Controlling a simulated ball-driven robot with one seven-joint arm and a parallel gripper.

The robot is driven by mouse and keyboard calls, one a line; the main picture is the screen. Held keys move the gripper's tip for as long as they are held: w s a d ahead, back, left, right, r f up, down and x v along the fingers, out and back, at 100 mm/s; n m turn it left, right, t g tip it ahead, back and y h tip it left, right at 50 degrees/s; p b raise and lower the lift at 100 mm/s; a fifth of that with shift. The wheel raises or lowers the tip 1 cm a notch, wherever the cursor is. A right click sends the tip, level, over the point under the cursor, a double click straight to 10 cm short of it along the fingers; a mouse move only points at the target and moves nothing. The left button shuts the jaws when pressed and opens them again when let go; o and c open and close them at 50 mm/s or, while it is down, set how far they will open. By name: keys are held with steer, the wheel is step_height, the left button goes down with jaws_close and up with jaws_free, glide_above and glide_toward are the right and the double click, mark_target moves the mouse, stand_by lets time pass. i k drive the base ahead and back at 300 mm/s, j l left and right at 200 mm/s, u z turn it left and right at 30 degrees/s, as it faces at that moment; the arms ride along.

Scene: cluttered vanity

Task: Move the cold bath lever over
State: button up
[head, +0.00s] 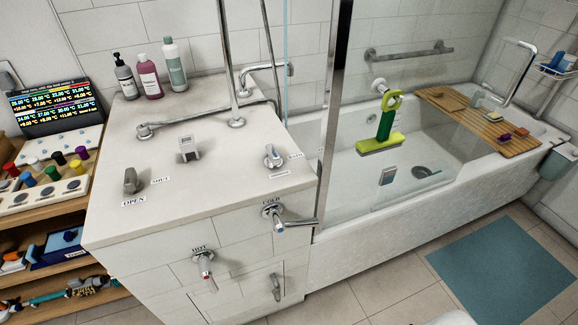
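The cold bath lever (292,223) is a chrome tap on the front face of the white tiled vanity, under a "COLD" label. Its long handle points to the right, nearly level, past the vanity's front right corner. A small blue mark shows near its hub. The hot lever (204,265) is lower and to the left under a "HOT" label, with its handle hanging down and a red tip. My gripper is not in view.
The white countertop (215,195) bears chrome fittings and several bottles. A glass screen with a chrome post (335,110) stands right of the cold lever, beside the bathtub (400,205). A shelf (45,215) with clutter is at left. The floor in front is clear around a blue mat (500,260).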

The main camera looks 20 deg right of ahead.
mark_target(279, 225)
steer(key=i+l, duration=0.1)
steer(key=l, duration=0.3)
steer(key=i+l, duration=0.15)
steer(key=l, duration=0.25)
steer(key=i+l, duration=0.1)
steer(key=l, duration=0.3)
